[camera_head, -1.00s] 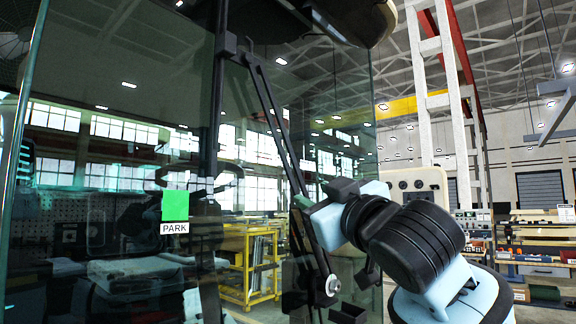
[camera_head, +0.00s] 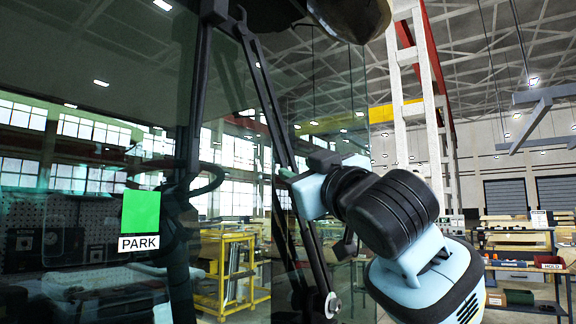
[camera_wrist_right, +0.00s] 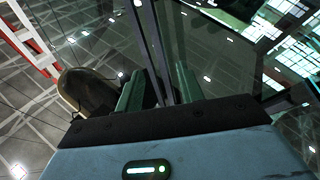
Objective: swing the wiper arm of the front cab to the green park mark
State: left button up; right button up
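The black wiper arm (camera_head: 265,95), made of thin parallel bars, slants up and left across the cab glass from a pivot with a silver bolt at the lower middle. The green park mark (camera_head: 140,211) with its PARK label is left of the wiper arm. My right gripper (camera_head: 290,176) is at the wiper arm's middle, seen from the side. In the right wrist view, its two green fingers (camera_wrist_right: 160,86) are apart, with dark wiper bars (camera_wrist_right: 158,45) running between them. Whether the fingers touch the bars is unclear. My left gripper is not in view.
The cab's glass pane (camera_head: 80,140) fills the left side. A dark rounded part (camera_head: 350,18) hangs above my right gripper. A yellow rack (camera_head: 232,265) shows through the glass. Shelves (camera_head: 520,260) stand far right.

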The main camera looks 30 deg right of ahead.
aim_at(285, 164)
jog(key=shift+x, duration=2.7)
jog(key=shift+f, duration=0.1)
grip_shut()
